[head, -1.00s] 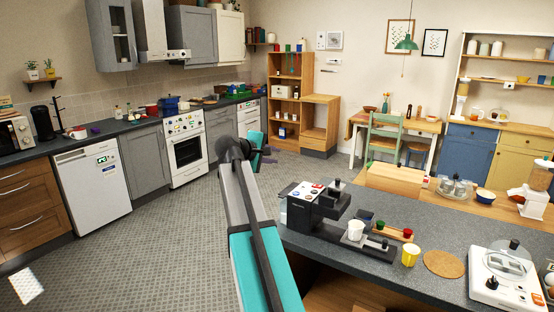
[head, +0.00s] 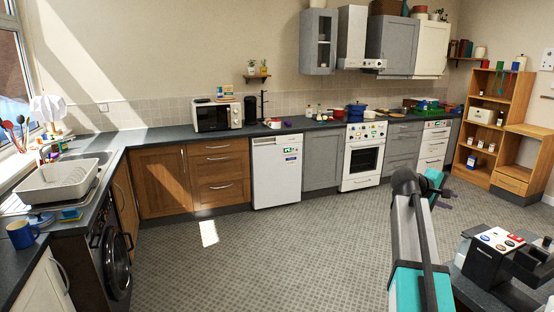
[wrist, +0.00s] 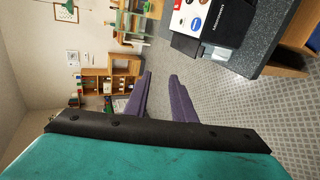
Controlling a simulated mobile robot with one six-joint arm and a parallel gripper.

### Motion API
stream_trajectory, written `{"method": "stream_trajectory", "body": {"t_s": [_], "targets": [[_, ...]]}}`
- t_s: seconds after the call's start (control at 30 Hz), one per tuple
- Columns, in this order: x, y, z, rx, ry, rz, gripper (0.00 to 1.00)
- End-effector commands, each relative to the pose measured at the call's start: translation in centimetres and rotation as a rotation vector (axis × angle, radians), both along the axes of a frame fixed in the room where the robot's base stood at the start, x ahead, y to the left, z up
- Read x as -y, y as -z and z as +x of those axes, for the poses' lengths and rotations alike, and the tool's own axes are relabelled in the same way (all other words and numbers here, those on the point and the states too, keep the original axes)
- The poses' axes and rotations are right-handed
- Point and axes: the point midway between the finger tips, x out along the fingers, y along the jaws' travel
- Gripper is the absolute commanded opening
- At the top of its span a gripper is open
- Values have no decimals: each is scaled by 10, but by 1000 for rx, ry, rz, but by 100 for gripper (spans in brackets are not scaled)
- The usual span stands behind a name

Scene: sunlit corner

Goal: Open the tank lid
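The black coffee machine (head: 490,262) with a white button-covered top is at the lower right of the head view, partly cut off. Its black side and printed top (wrist: 208,22) show at the top of the wrist view. A pale, see-through part, apparently the tank (wrist: 232,58), sits beside the machine's black body there. I cannot make out its lid clearly. My gripper (wrist: 160,78) has two purple fingers standing apart with nothing between them. In the head view my gripper (head: 442,197) is out over the floor, left of and beyond the machine, touching nothing.
The dark worktop (wrist: 272,50) bearing the machine ends close by. Open tiled floor (head: 270,255) lies to the left.

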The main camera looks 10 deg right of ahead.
Motion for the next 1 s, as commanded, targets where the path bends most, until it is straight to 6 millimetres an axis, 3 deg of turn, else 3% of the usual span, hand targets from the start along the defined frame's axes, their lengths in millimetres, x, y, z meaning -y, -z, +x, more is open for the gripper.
{"method": "stream_trajectory", "body": {"t_s": [0.03,0.2,0.47,0.77,1.0], "targets": [[-8,20,6,-22,-12,9,23],[-33,82,18,-89,-47,38,23],[-77,179,24,-186,-100,104,23],[-131,289,11,-290,-146,199,23],[-177,373,-15,-363,-164,286,23]]}}
